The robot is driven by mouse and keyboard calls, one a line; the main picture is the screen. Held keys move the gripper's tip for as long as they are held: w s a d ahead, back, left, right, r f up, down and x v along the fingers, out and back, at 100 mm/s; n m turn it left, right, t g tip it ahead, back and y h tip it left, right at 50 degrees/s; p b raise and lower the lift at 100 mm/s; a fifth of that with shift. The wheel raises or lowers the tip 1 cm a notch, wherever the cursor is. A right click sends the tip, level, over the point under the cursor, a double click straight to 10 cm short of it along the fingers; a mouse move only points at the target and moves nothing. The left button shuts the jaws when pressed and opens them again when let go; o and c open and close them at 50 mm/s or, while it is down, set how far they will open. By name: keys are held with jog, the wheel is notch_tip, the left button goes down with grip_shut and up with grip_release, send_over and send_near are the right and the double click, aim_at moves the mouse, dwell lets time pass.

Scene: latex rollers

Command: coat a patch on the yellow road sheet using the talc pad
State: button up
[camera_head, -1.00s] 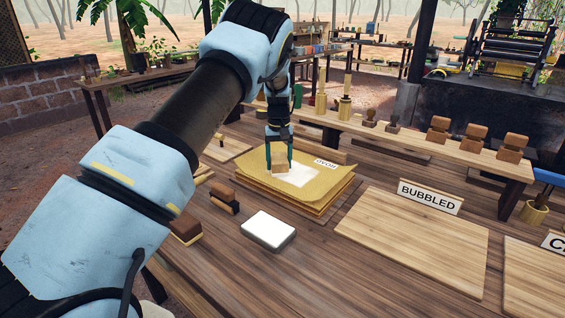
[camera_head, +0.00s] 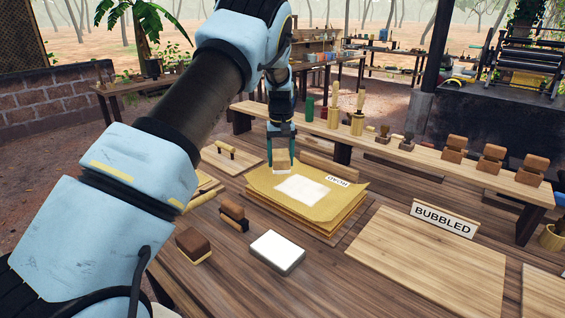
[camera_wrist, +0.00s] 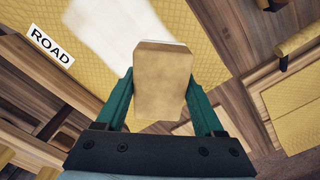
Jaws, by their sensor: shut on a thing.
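The yellow road sheet (camera_head: 325,208) lies on top of a stack on the table, with a ROAD label (camera_head: 338,178) at its far edge. A white patch (camera_head: 302,190) covers part of its middle; it also shows in the wrist view (camera_wrist: 115,32). My gripper (camera_head: 281,160) is shut on the talc pad (camera_head: 282,157), a tan block with a pale underside. In the wrist view the pad (camera_wrist: 162,80) sits between the teal fingers. The pad is at the sheet's far left edge and appears raised above it.
A bare board with a BUBBLED sign (camera_head: 443,219) is to the right. A raised shelf (camera_head: 400,157) with stamps and bottles runs behind the sheet.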

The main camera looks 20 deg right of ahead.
jog(key=shift+r+p, duration=0.45)
jog(key=shift+r, duration=0.75)
jog(key=shift+d, duration=0.1)
